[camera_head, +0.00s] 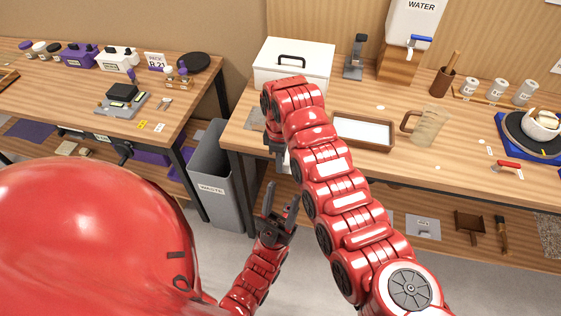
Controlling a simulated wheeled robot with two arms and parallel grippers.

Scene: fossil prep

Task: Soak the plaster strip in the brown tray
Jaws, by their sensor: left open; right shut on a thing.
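The brown tray (393,140) is a shallow box with a brown rim and a pale inside, on the bench right of my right arm. My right gripper (275,148) points down at the bench's front edge, left of the tray, and is partly hidden by my own arm. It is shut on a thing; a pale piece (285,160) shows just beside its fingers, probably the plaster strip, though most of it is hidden. My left gripper (281,203) is lower, in front of the bench, open and empty, with its fingers pointing up.
A white lidded box (310,60) stands behind my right arm. A clear jug (427,125) is right of the tray, below a water dispenser (410,25). A grey waste bin (213,175) fills the gap between the two benches.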

